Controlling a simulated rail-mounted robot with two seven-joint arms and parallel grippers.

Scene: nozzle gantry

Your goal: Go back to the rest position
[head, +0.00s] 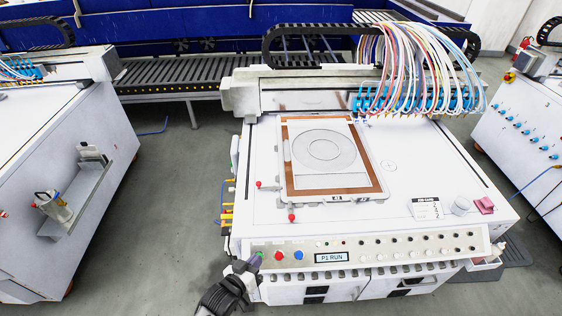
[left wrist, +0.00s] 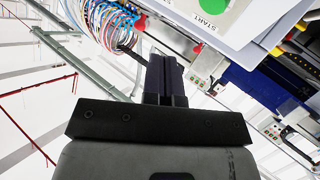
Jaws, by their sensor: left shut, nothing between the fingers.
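My left gripper (head: 253,263) is at the left end of the machine's front control panel (head: 370,248), close to the green button. It is shut and empty. In the left wrist view its dark fingers (left wrist: 165,78) are together, and the green START button (left wrist: 212,5) is at the top edge, to the right of the fingertips. I cannot tell whether the fingertips touch the button. The panel's small display (head: 331,258) reads "P1 RUN". My right gripper is not in view.
A red button (head: 279,255) and a blue button (head: 299,255) sit right of the gripper. A framed plate (head: 288,160) lies on the machine's top, under the hose-laden gantry (head: 410,95). A white cabinet (head: 85,150) with a side shelf stands left. Grey floor (head: 180,200) between them is clear.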

